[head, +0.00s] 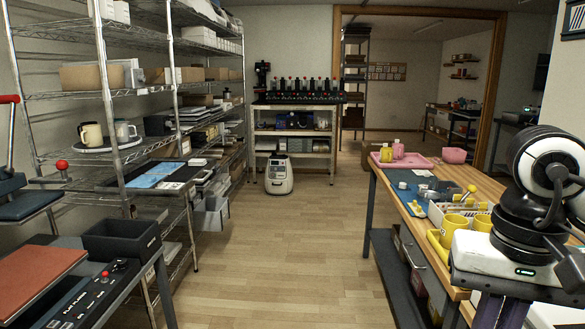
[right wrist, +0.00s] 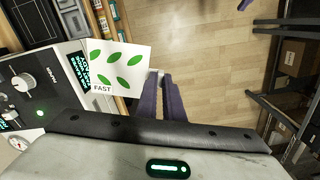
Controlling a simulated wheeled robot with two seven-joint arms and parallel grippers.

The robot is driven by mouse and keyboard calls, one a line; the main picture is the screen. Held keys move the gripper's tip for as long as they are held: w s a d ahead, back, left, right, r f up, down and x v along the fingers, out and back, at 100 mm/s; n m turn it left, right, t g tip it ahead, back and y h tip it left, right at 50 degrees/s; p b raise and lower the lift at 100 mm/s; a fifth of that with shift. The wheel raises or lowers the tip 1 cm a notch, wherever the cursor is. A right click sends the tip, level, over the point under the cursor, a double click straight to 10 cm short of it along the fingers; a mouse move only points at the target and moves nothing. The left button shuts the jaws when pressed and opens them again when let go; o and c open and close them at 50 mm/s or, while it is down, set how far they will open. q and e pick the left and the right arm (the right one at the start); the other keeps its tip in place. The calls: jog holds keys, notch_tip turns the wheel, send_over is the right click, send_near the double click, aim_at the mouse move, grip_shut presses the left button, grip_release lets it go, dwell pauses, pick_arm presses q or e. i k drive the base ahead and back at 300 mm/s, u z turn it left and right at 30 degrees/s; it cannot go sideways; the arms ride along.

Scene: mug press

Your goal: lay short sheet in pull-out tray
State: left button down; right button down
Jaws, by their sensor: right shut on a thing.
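My right gripper (right wrist: 160,78) has purple fingers and is shut on the edge of a short white sheet (right wrist: 122,66). The sheet has green leaf shapes and the word FAST, and looks flat. In the head view the purple fingers of my right gripper (head: 500,314) show at the bottom right, below the wrist. A dark pull-out tray (head: 188,174) juts from the left wire shelf, with blue and pale sheets lying in it. It is far to the left of my right gripper. My left gripper is out of view.
A workbench (head: 404,205) with yellow mugs (head: 455,222) and a pink tray (head: 406,160) stands at right. A press control panel (right wrist: 42,88) lies by the sheet in the wrist view. A white wheeled robot (head: 279,175) stands at the back. The middle floor is clear.

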aim_at(186, 174)
jog(key=u, duration=0.25)
jog(key=i, duration=4.85)
jog(key=u, duration=2.65)
jog(key=i, duration=0.45)
jog(key=u, duration=0.1)
